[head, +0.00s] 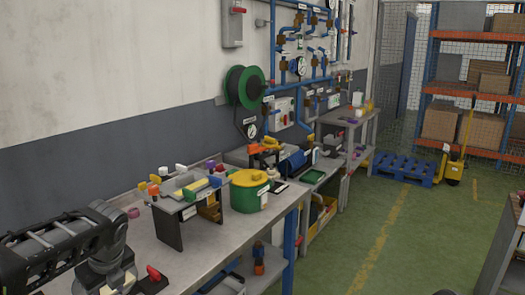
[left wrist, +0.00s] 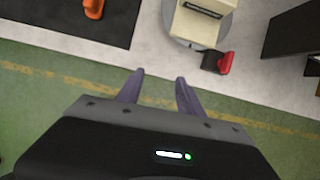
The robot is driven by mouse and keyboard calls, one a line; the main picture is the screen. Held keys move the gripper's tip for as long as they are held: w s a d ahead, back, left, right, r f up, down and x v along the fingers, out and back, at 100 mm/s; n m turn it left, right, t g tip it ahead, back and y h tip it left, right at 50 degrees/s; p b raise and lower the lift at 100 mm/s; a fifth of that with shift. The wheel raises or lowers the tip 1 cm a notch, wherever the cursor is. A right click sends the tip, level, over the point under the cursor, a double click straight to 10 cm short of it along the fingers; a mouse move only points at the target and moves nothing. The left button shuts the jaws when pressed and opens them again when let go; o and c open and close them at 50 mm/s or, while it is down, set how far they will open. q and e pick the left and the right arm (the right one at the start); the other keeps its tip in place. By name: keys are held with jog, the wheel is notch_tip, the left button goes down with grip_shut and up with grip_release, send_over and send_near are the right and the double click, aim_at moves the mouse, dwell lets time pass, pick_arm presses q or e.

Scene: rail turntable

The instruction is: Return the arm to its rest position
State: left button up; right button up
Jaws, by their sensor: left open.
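My left gripper (left wrist: 160,80) shows in the left wrist view with its two dark purple-grey fingers apart and nothing between them. It is over the green floor by the edge of the grey worktop (left wrist: 270,95), apart from the objects on it. A grey round turntable plate (left wrist: 172,28) carrying a cream block (left wrist: 203,22) is at the top of that view. A red-handled black part (left wrist: 225,63) lies beside it; a red handle (head: 153,273) also shows at the lower left of the head view. My left gripper's fingers and my right gripper are outside the head view.
A black mat (left wrist: 60,22) with an orange object (left wrist: 93,8) lies on the worktop. A small stand (head: 166,228) and a green pot with a yellow lid (head: 249,192) stand on the bench. Pipes and a green hose reel (head: 244,88) are on the wall. The floor aisle (head: 400,235) is clear.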

pick_arm(q)
jog(key=w+d+f+n+t+h, duration=0.3)
jog(key=w+d+f+n, duration=0.1)
jog(key=w+d+n, duration=0.3)
jog(key=s+d+f+n+h, duration=0.25)
jog(key=d+f+n, duration=0.4)
jog(key=f, duration=0.35)
jog(key=s+d+f+n+h, duration=0.25)
jog(key=d+f+n, duration=0.25)
jog(key=d+f, duration=0.35)
jog(key=s+d+f+n+g, duration=0.2)
jog(key=s+d+f+n, duration=0.1)
jog(key=s+f, duration=0.6)
jog(key=s+d+f+n+g, duration=0.2)
jog(key=s+f, duration=0.7)
jog(key=s, duration=0.7)
jog(key=n+g, duration=0.1)
jog(key=n, duration=0.1)
jog(key=shift+s+d+n, duration=0.2)
jog(key=shift+d+n, duration=0.15)
jog(key=shift+d, duration=0.05)
jog(key=shift+r, duration=0.1)
jog(key=shift+c, duration=0.8)
